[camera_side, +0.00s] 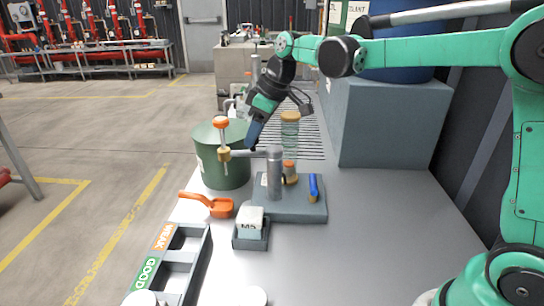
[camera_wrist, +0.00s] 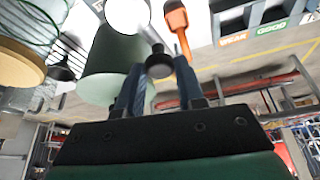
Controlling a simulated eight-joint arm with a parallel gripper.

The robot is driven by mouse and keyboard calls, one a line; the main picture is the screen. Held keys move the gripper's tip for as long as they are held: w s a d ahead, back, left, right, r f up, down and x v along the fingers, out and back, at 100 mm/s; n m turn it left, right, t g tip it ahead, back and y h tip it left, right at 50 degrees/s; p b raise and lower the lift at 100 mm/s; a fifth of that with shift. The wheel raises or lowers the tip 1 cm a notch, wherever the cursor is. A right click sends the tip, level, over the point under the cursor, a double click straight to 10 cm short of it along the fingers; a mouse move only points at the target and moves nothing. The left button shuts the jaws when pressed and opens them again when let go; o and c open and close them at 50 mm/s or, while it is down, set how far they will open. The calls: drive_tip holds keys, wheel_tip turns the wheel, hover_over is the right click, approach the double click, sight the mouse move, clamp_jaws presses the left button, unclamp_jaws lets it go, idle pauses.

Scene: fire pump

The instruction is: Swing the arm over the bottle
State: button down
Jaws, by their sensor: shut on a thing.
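The swing arm (camera_side: 245,153) is a grey bar reaching left from an upright metal post (camera_side: 274,180). Its left end has a brass fitting and a vertical rod with an orange knob (camera_side: 221,122), in front of the green drum (camera_side: 210,165). My gripper (camera_side: 250,146) points down and is shut on the swing arm. In the wrist view, a dark round part (camera_wrist: 158,64) shows between my fingers. A small bottle with an orange-brown cap (camera_side: 290,167) stands by the post. Which bottle is meant is unclear; a larger glass jar (camera_side: 290,132) with a tan lid stands behind.
The post stands on a grey base (camera_side: 290,210) with a blue-handled item (camera_side: 313,187). An orange scoop (camera_side: 218,207), a small box (camera_side: 250,230) and a WEAK/GOOD tray (camera_side: 180,265) lie in front. A large grey block (camera_side: 385,125) stands right. The table's right front is clear.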

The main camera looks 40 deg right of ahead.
drive_tip(key=s+n+g, duration=0.1)
drive_tip(key=n, duration=0.2)
drive_tip(key=s+n+g+y, duration=0.1)
drive_tip(key=n, duration=0.3)
drive_tip(key=s+n+g, duration=0.1)
drive_tip(key=n, duration=0.3)
drive_tip(key=shift+s+a+g+y, duration=0.1)
drive_tip(key=shift+s+g+y, duration=0.1)
drive_tip(key=shift+g+y, duration=0.2)
drive_tip(key=shift+s+n, duration=0.1)
drive_tip(key=shift+n, duration=0.2)
drive_tip(key=c, duration=0.5)
unclamp_jaws()
drive_tip(key=shift+c, duration=0.2)
drive_tip(key=v, duration=0.5)
drive_tip(key=shift+r, duration=0.3)
